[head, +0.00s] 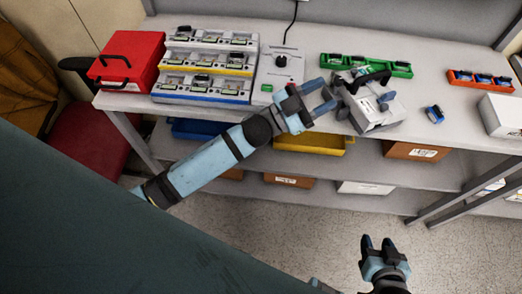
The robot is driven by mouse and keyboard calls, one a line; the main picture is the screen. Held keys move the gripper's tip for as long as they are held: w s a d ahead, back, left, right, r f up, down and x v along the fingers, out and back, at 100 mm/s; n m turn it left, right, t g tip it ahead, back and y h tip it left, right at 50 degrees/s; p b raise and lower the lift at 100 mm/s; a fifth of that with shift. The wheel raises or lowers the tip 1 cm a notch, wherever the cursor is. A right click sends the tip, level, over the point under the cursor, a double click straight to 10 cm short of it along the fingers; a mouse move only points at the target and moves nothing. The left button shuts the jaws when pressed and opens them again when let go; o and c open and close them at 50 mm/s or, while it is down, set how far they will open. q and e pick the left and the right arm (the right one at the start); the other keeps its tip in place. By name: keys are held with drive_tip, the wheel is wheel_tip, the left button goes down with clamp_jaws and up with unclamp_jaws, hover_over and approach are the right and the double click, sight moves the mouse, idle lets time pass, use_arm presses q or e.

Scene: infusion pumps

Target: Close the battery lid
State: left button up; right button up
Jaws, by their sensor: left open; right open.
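A white-grey infusion pump (380,116) with a dark handle (374,79) lies on the worktop, right of centre. Small blue-grey parts show on its upper side, but I cannot tell which is the battery lid or how far it stands open. My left gripper (322,96) is open and empty just left of the pump, its fingers pointing at the pump's left side. I cannot tell whether it touches the pump. My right gripper (376,244) is open and empty, low in front of the bench and apart from the pump.
A small blue battery-like block (434,114) lies right of the pump. Behind are a green tray (340,61) and an orange tray (458,77). Left stand a grey device (280,68), a tiered rack (205,68) and a red case (127,61). Shelves with bins lie below.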

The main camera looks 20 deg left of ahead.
use_arm(q)
drive_tip(key=s+a+f+n+y+p, duration=0.1)
drive_tip(key=s+a+f+n+y, duration=0.2)
drive_tip(key=f+y, duration=0.1)
drive_tip(key=s+a+f+n+y, duration=0.3)
drive_tip(key=f+y, duration=0.1)
drive_tip(key=f, duration=0.3)
drive_tip(key=s+a+f+n+g+y+p, duration=0.1)
drive_tip(key=s+a+f+n+y, duration=0.2)
drive_tip(key=s+f, duration=0.1)
drive_tip(key=shift+f+y+p, duration=0.35)
drive_tip(key=shift+f+y, duration=0.05)
drive_tip(key=shift+f, duration=0.45)
drive_tip(key=shift+s+a, duration=0.1)
